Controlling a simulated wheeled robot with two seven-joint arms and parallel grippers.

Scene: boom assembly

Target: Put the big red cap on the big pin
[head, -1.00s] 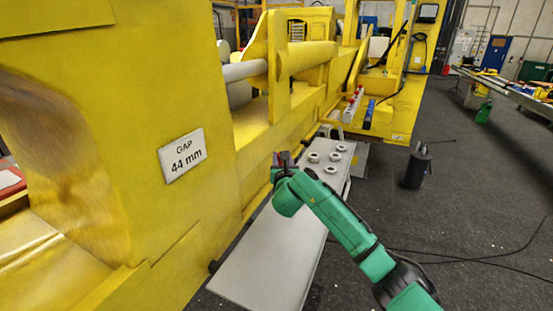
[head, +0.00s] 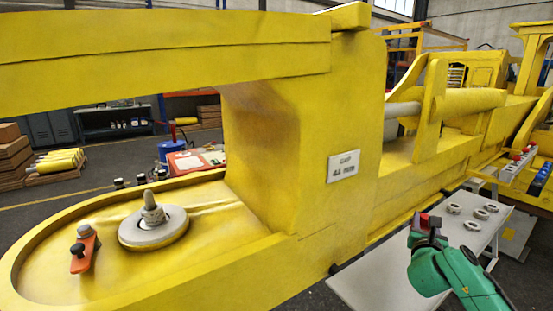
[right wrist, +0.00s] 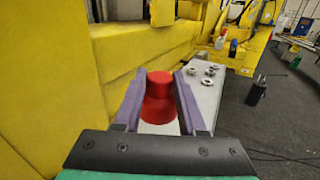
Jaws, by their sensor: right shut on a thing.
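The big red cap (right wrist: 158,100) is held between the two purple fingers of my right gripper (right wrist: 160,98). In the head view the red cap (head: 424,220) shows small at the tip of my right gripper (head: 428,226), above the grey table at the lower right. An upright grey pin (head: 151,210), which looks like the big pin, stands on a round grey disc (head: 140,232) in the yellow machine's open bed at the left. Its tip is bare. The cap is far to the right of the pin. My left gripper is not in view.
A tall yellow machine wall (head: 310,130) stands between the pin and my right gripper, with a yellow beam (head: 160,65) overhead. An orange lever-like part (head: 83,248) is beside the disc. The grey table (head: 370,280) carries several metal rings (head: 472,225).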

